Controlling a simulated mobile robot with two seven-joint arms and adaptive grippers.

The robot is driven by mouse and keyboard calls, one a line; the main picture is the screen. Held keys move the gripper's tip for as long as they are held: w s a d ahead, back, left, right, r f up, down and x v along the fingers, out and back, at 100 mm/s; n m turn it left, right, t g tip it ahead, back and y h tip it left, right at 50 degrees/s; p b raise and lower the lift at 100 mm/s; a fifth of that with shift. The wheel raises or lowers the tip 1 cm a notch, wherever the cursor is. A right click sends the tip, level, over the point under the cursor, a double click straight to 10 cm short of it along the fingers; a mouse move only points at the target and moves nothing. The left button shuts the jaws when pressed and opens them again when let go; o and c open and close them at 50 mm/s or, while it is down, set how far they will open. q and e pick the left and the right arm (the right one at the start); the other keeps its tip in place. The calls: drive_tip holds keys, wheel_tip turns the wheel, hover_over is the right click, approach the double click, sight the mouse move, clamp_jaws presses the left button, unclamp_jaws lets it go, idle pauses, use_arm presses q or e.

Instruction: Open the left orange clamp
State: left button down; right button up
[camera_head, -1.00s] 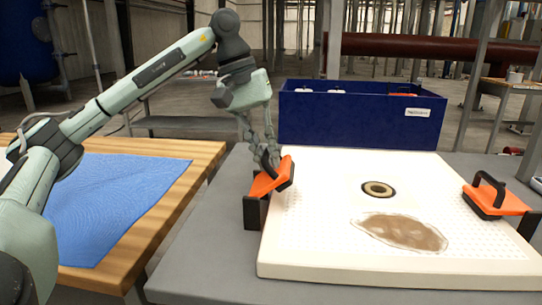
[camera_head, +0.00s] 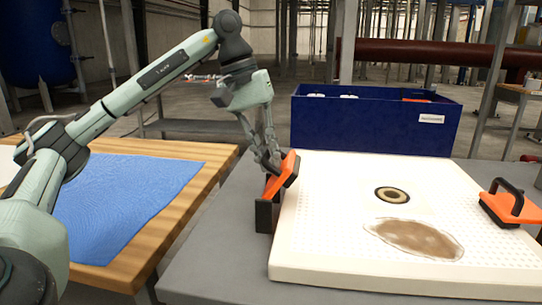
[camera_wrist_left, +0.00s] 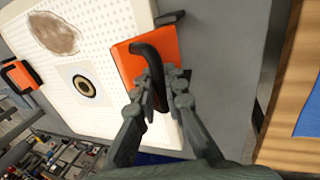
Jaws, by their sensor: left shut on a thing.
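The left orange clamp (camera_head: 284,178) is at the left edge of the white filter plate (camera_head: 330,245). Its orange part is tilted up steeply above a black base block (camera_head: 264,216). My left gripper (camera_head: 268,163) is shut on the clamp's black handle. In the left wrist view, the black curved handle (camera_wrist_left: 146,52) stands on the orange part (camera_wrist_left: 125,65) and runs between the fingers of my left gripper (camera_wrist_left: 158,85). The fingers hide part of the handle. My right gripper is in neither view.
A second orange clamp (camera_head: 512,209) with a black handle sits at the plate's right edge. A brown patch (camera_head: 415,238) and a dark-rimmed round hole (camera_head: 392,195) are on the plate. A blue bin (camera_head: 370,126) stands behind. A wooden table (camera_head: 150,250) with blue cloth (camera_head: 120,195) is at left.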

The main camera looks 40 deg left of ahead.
use_arm(q)
drive_tip(key=shift+s+a+f, duration=0.3)
drive_tip(key=shift+s+a, duration=0.1)
drive_tip(key=shift+a, duration=0.15)
drive_tip(key=shift+a+f+b, duration=0.1)
drive_tip(key=shift+b, duration=0.2)
drive_tip(key=c, duration=2.3)
unclamp_jaws()
drive_tip(key=shift+s+a+f, duration=0.15)
drive_tip(key=shift+s+a, duration=0.05)
drive_tip(key=shift+a, duration=0.4)
drive_tip(key=shift+b, duration=0.3)
drive_tip(key=shift+s+a+f+b, duration=0.2)
drive_tip(key=shift+s+a+b, duration=0.25)
drive_tip(key=shift+a, duration=0.25)
clamp_jaws()
drive_tip(key=o, duration=0.8)
unclamp_jaws()
drive_tip(key=shift+a, duration=0.1)
drive_tip(key=shift+c, duration=0.2)
